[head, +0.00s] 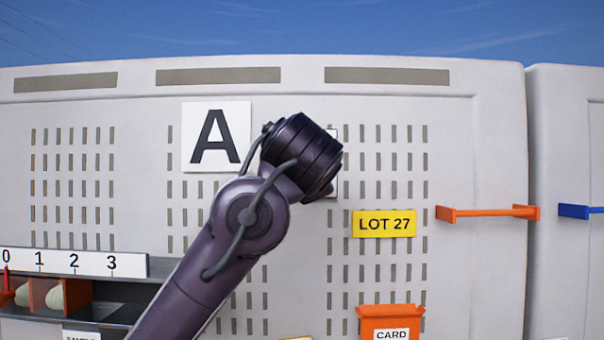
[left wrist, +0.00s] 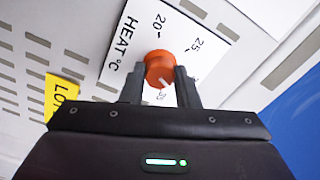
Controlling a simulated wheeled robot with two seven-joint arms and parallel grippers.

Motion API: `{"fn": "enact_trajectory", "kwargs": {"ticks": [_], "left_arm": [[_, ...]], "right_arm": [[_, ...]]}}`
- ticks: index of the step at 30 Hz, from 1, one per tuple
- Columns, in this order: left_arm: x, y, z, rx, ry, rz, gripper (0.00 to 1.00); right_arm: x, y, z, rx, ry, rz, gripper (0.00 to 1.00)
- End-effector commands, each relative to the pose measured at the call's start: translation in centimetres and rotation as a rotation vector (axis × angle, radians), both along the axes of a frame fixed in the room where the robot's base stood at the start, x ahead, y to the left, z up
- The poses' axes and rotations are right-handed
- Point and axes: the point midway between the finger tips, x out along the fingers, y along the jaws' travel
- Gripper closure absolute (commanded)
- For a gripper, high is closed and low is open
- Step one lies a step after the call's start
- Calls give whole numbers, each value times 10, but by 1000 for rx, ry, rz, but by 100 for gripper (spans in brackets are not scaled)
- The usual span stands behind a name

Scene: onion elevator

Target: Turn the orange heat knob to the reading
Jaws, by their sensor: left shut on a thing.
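The orange heat knob (left wrist: 159,67) shows in the left wrist view on a white plate (left wrist: 146,38) marked HEAT °C, with 20 and 25 readable on its scale. Its white pointer line faces toward the bottom of that picture, away from the 20 mark. My left gripper (left wrist: 160,88) has one finger on each side of the knob and is shut on it. In the head view my left wrist (head: 300,155) covers the knob and most of the plate; the gripper's fingers are hidden. My right gripper is in neither view.
A grey slotted panel carries a letter A sign (head: 215,137), a yellow LOT 27 label (head: 384,224), an orange handle (head: 487,212) and an orange CARD holder (head: 390,322). A 0-to-3 scale (head: 75,262) sits above bins with pale onions (head: 54,297) at lower left.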

Motion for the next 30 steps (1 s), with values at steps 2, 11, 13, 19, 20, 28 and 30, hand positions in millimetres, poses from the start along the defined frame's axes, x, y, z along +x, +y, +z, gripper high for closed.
{"fn": "enact_trajectory", "kwargs": {"ticks": [2, 11, 13, 19, 20, 28, 30], "left_arm": [[0, 0, -2, -73, 0, -1, 95], [0, -1, -2, -358, -2, -1, 95], [0, -1, -2, -425, -1, -2, 95], [0, -1, -2, -615, -2, -2, 95], [0, -1, -2, -643, -2, -2, 95], [0, -1, -2, -898, -1, -2, 95], [0, -1, -2, -965, -1, -2, 95]], "right_arm": [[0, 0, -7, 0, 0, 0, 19], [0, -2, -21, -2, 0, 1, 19], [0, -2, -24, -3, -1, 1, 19], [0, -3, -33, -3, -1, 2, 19], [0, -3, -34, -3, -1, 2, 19], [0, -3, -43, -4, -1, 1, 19], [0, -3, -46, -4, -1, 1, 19]]}}
